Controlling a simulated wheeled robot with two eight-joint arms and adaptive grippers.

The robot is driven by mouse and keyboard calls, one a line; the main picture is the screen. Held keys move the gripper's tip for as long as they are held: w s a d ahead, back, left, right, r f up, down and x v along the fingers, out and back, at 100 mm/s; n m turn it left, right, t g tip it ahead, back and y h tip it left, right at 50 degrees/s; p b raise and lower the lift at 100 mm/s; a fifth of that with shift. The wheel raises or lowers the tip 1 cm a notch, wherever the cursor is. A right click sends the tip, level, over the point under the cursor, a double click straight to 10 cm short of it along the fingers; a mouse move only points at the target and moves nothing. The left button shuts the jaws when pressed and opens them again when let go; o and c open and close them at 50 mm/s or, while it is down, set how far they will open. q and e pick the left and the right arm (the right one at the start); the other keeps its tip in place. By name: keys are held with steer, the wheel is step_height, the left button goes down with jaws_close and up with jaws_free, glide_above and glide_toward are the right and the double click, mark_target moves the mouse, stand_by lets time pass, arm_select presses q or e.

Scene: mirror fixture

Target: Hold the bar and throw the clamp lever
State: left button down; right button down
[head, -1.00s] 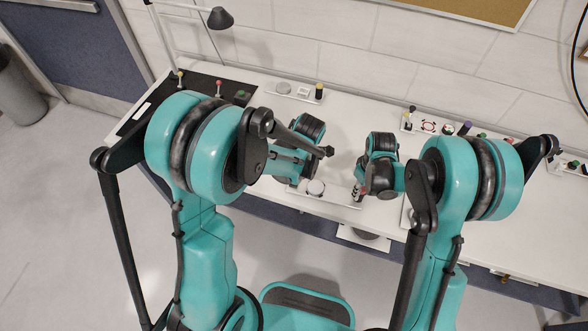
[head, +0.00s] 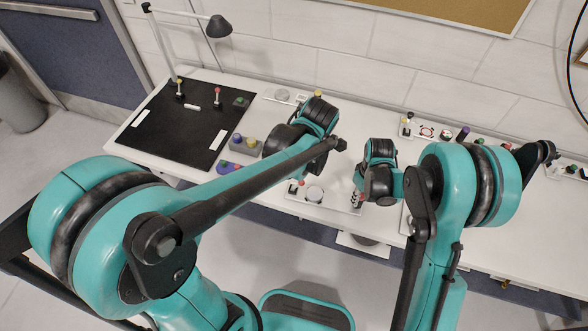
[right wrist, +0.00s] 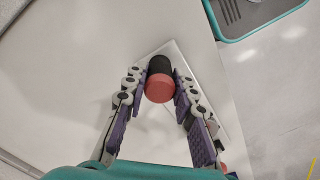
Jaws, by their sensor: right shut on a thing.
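A black cylinder with a red end (right wrist: 159,88) stands between the fingers of my right gripper (right wrist: 161,84) in the right wrist view. The fingers are shut on its sides. I cannot tell whether it is the bar or a lever grip. In the head view my right gripper (head: 358,196) is at the right end of a white fixture plate (head: 327,206). A round pale part (head: 314,194) sits on this plate, with a small red-topped part (head: 300,183) to its left. My left gripper is hidden behind its own arm; no clamp lever shows clearly.
A black mat (head: 165,135) with small knobbed pieces lies at the left of the white table (head: 440,230). A lamp (head: 218,27) stands behind. Several small items line the back right. The right front table is mostly clear.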

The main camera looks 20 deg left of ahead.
stand_by(0.3)
steer(key=c, duration=1.2)
jaws_free()
steer(key=shift+o, duration=0.2)
step_height(320, 180, up, 11)
arm_select(q)
steer(key=s+a+m+t+h+b, duration=0.1)
steer(key=s+m, duration=0.4)
steer(key=m, duration=0.7)
steer(key=s+a+m+t+h+b, duration=0.1)
steer(key=s+a+m+t+b, duration=0.3)
steer(key=m, duration=0.8)
steer(key=shift+s+a+r+t, duration=0.25)
steer(key=shift+s+a+t, duration=0.1)
steer(key=shift+s, duration=0.35)
arm_select(e)
steer(key=s+d+r+m+t, duration=0.3)
steer(key=s+d+m, duration=0.1)
steer(key=s, duration=0.3)
steer(key=s+d+r+m+t, duration=0.3)
steer(key=s+d+m+t, duration=0.1)
steer(key=s, duration=0.4)
steer(key=shift+s+d+r+m, duration=0.25)
steer(key=shift+d+m, duration=0.25)
steer(key=shift+d, duration=0.6)
